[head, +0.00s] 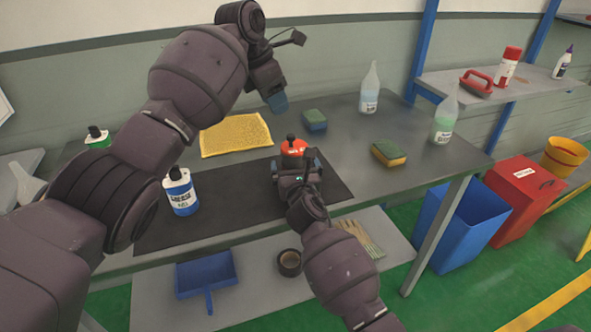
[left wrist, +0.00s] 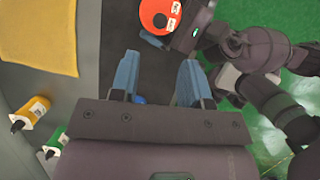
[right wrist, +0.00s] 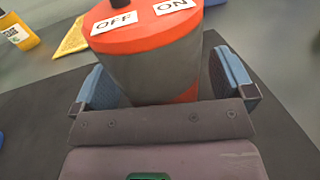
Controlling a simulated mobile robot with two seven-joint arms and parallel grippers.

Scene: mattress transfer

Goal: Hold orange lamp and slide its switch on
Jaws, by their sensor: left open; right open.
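The orange lamp (head: 294,147) stands upright on the dark mat, with an orange top and a black knob above it. My left gripper (head: 277,103) is open and empty, higher up and behind the lamp. The lamp's top (left wrist: 150,12) also shows in the left wrist view, beyond the fingers.
The dark mat (head: 225,208) has bare room left of the lamp.

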